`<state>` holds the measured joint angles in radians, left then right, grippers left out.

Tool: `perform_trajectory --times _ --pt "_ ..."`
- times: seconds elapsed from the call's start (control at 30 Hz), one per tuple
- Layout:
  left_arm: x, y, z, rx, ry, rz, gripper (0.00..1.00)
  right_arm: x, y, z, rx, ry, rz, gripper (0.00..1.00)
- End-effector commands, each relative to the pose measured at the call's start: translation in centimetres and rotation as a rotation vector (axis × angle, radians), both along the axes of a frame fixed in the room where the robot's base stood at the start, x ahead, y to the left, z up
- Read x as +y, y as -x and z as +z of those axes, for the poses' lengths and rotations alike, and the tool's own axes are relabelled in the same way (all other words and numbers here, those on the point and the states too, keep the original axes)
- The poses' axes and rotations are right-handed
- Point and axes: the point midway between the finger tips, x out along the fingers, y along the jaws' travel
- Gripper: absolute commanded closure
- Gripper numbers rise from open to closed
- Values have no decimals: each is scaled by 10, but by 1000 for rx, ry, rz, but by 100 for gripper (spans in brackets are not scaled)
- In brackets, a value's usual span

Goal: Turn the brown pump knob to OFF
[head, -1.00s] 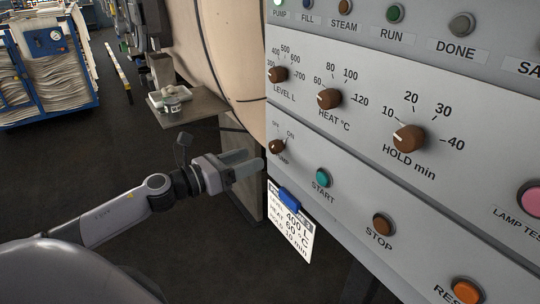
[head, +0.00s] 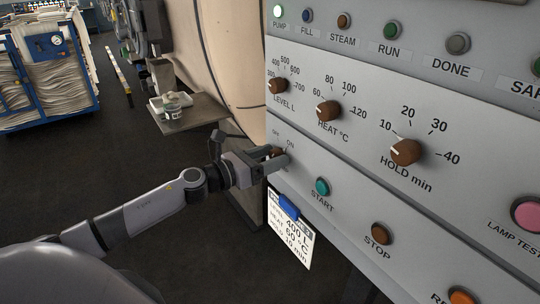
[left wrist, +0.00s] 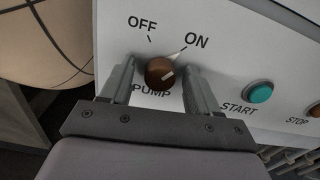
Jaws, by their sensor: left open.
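The brown pump knob (left wrist: 159,73) sits on the light grey panel, with OFF at its upper left and ON at its upper right in the left wrist view. Its pale pointer line is turned toward ON. My left gripper (left wrist: 157,88) is open, with one finger on each side of the knob; I cannot tell whether they touch it. In the head view my left gripper (head: 276,157) partly hides the knob (head: 277,151). The pump lamp (head: 277,11) at the top left of the panel is lit whitish. My right gripper is not in view.
The teal START button (head: 321,187) and brown STOP button (head: 380,233) lie right of and below the knob. A card with a blue clip (head: 289,207) hangs at the panel's lower edge. LEVEL, HEAT and HOLD knobs (head: 405,152) sit above. A small shelf (head: 196,113) stands left.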

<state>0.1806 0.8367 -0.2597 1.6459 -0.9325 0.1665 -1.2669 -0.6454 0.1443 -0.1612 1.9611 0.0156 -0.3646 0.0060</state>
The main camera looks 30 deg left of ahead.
Motion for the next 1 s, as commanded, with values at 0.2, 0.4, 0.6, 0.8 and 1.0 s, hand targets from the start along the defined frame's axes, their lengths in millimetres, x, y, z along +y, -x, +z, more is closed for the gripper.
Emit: perform_trajectory --times 0.2,0.4,0.6,0.8,1.0 --pt "-1 -1 0 1 0 0 39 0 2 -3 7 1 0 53" --pt "-1 -1 0 0 0 0 72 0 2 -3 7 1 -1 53" --pt "-1 -1 0 0 1 0 95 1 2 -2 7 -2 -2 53" --pt "-1 -1 0 12 29 0 95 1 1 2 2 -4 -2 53" --pt "0 -1 1 49 117 0 95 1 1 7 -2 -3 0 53"
